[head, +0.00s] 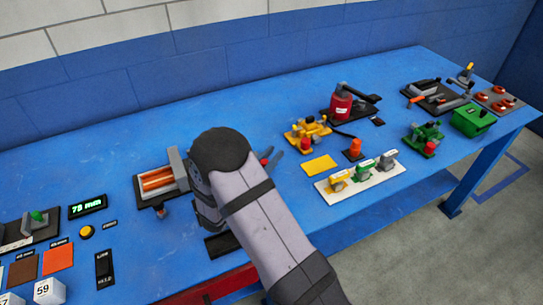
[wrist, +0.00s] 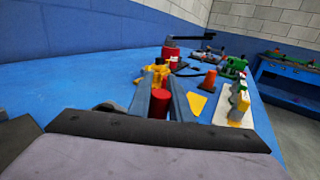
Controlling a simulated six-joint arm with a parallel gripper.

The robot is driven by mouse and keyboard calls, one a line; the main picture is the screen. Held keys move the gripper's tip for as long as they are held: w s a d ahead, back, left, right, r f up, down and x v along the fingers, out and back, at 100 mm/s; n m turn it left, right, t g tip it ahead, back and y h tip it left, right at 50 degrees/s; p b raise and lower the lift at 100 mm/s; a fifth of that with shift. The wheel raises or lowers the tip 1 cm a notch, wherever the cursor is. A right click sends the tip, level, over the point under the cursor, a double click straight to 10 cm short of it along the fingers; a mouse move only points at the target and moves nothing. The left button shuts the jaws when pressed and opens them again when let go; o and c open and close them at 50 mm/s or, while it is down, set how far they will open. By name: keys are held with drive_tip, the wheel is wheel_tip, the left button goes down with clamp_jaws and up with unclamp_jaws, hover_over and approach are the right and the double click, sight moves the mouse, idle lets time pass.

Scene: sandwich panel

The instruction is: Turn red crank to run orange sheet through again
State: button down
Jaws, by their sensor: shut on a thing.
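The roller machine (head: 176,163) stands on the blue table, left of my arm in the head view. Orange strips (head: 157,181) show in its bed; I cannot tell whether they are the sheet or rollers. A flat orange sheet (head: 58,257) lies at the lower left. My gripper (head: 271,161) reaches past the machine's right side. In the wrist view its two blue-grey fingers (wrist: 160,95) are closed around the red crank handle (wrist: 160,104). A bit of red (head: 264,161) also shows there in the head view. My arm hides the rest of the crank.
A brown sheet (head: 24,267) and a display reading about 75 mm (head: 87,206) are at the left.

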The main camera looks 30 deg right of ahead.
drive_tip(key=shift+d+t, duration=0.15)
drive_tip(key=shift+t, duration=0.15)
drive_tip(key=shift+w+d+n+t+y, duration=0.35)
drive_tip(key=shift+w+n+t+y, duration=0.05)
drive_tip(key=shift+n+t+y, duration=0.45)
drive_tip(key=n+t+y, duration=0.1)
drive_tip(key=w+d+n+t+y+b, duration=0.1)
drive_tip(key=t+y, duration=0.1)
drive_tip(key=shift+w+f+n+b, duration=0.1)
drive_tip(key=shift+w+n+b, duration=0.1)
drive_tip(key=shift+n+b, duration=0.15)
drive_tip(key=shift+w+d+n+t+y+b, duration=0.1)
drive_tip(key=shift+w+n+t+y+b, duration=0.1)
drive_tip(key=shift+w+n+t+y, duration=0.3)
drive_tip(key=shift+w+n+t+y+b, duration=0.1)
drive_tip(key=shift+n+t+y+b, duration=0.15)
drive_tip(key=shift+y, duration=0.4)
drive_tip(key=shift+w, duration=0.1)
drive_tip(key=c, duration=1.6)
unclamp_jaws()
